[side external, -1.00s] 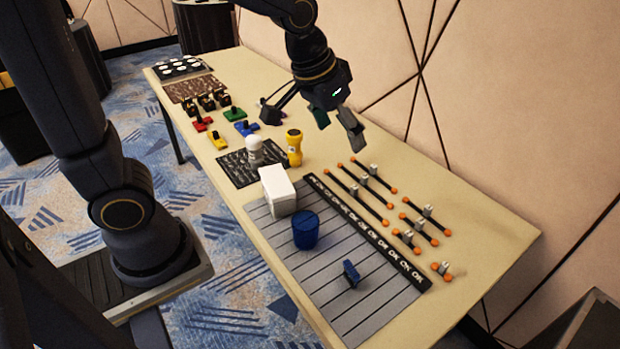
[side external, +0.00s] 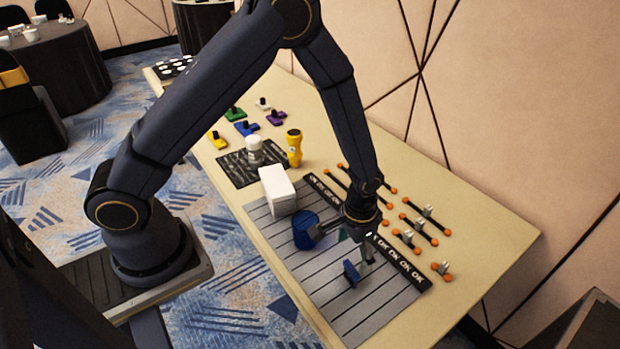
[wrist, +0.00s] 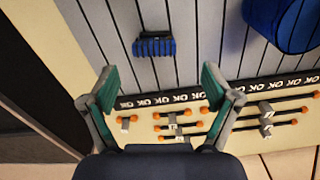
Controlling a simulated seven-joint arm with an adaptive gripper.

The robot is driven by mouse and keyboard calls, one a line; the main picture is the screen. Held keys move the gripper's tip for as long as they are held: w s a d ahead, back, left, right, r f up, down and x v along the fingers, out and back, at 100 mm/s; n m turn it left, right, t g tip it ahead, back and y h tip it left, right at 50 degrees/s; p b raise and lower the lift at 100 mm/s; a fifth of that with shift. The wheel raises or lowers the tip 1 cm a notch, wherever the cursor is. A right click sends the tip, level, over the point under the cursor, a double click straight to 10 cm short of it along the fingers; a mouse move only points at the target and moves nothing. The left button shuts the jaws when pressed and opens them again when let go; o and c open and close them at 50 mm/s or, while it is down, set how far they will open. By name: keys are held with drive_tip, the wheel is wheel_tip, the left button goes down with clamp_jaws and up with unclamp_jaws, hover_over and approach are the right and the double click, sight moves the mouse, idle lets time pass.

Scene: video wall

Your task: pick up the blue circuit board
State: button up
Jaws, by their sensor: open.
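The blue circuit board (side external: 351,273) is a small ridged blue block standing on the grey slatted mat (side external: 385,315). In the wrist view the board (wrist: 154,46) is dark along its upper edge and lies beyond the fingertips, roughly centred between them. My gripper (side external: 356,248) is above the mat's right part, just behind and above the board in the side view. Its fingers are spread with nothing between them, and the green pads show in the wrist view (wrist: 158,82). The fingers look apart from the board.
A blue cup (side external: 302,233) stands on the mat left of my gripper, close to the wrist. A white box (side external: 278,190) is behind it. A black "OK" strip (side external: 410,268) edges the mat; black rods with orange ends (side external: 421,228) lie beyond. The mat's front right is clear.

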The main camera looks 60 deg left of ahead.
sight(352, 268)
drive_tip(key=f, duration=0.6)
drive_tip(key=shift+s+d+f, duration=0.2)
drive_tip(key=shift+d+f, duration=0.05)
drive_tip(key=shift+d, duration=0.1)
drive_tip(key=shift+c, duration=0.3)
drive_tip(key=c, duration=1.1)
drive_tip(key=shift+r, duration=0.15)
